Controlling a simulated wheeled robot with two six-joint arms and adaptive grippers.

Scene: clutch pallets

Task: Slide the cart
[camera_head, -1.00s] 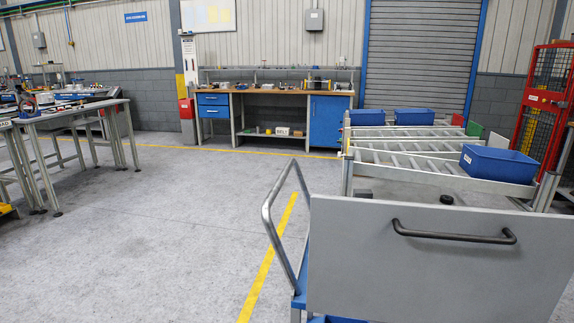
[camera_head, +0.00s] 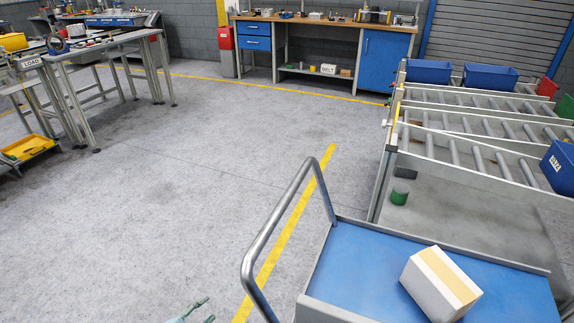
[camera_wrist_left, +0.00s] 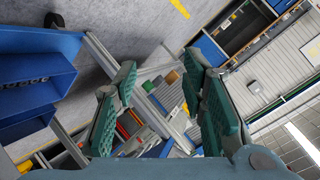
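The cart has a blue deck (camera_head: 385,268) with low grey rims at the lower right of the head view. Its bent grey tube handle (camera_head: 262,240) rises on the left side. A white and tan box (camera_head: 440,284) sits tilted in angle on the deck. My left gripper (camera_head: 197,312) shows only its tips at the bottom edge, left of the handle and apart from it in the picture. In the left wrist view its two green-padded fingers (camera_wrist_left: 162,100) are spread, with nothing held between them. My right gripper is not in view.
A roller rack (camera_head: 470,135) with blue bins (camera_head: 428,71) stands right behind the cart. Steel tables (camera_head: 110,45) are at upper left, and a workbench (camera_head: 320,24) is at the back. The grey floor (camera_head: 190,170) left of the cart is clear, with a yellow line.

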